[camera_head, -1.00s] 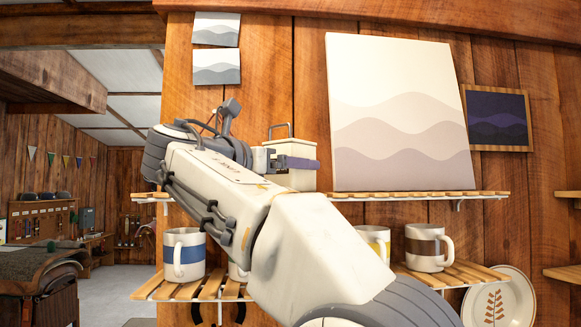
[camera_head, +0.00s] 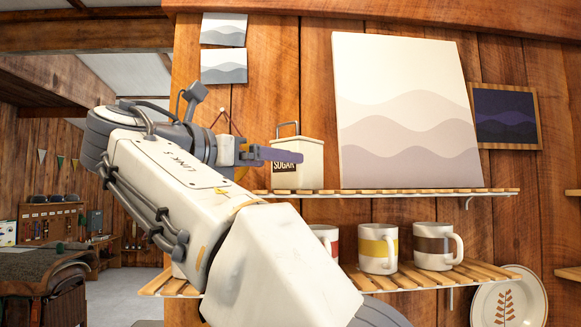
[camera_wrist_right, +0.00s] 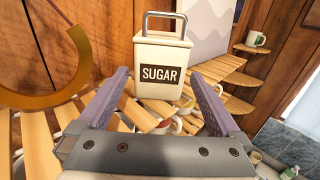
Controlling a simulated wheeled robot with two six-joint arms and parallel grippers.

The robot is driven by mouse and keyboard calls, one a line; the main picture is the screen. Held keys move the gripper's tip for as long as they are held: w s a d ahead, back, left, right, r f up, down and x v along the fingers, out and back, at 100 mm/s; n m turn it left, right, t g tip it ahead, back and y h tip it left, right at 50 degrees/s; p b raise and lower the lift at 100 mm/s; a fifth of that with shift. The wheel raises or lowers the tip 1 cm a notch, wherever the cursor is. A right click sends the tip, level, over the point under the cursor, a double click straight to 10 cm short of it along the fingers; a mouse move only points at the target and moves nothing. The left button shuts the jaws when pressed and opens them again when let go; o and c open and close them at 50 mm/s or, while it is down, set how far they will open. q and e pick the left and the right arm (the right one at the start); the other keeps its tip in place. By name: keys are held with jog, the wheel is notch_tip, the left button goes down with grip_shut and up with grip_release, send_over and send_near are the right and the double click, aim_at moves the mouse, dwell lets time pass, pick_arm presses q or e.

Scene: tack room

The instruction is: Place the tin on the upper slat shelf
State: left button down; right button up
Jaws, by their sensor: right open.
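The tin (camera_head: 312,165) is cream, with a grey wire handle and a dark SUGAR label. It stands upright near the left end of the upper slat shelf (camera_head: 400,191). In the right wrist view the tin (camera_wrist_right: 161,55) stands ahead of the jaws, its label facing the camera. My right gripper (camera_head: 275,155) is open and empty, left of the tin, with a purple finger overlapping its label in the head view. In the right wrist view the two fingers of the gripper (camera_wrist_right: 159,80) are spread, with the tin beyond them. My left gripper is not in view.
A wavy-pattern canvas (camera_head: 405,115) leans on the wall right of the tin. Below, a lower slat shelf (camera_head: 480,270) holds a yellow-banded mug (camera_head: 377,250), a brown-banded mug (camera_head: 430,247) and a partly hidden red-banded mug. A plate (camera_head: 508,303) stands lower right.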

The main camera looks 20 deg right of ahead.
jog(key=shift+v, duration=2.4)
jog(key=shift+d+r, duration=0.1)
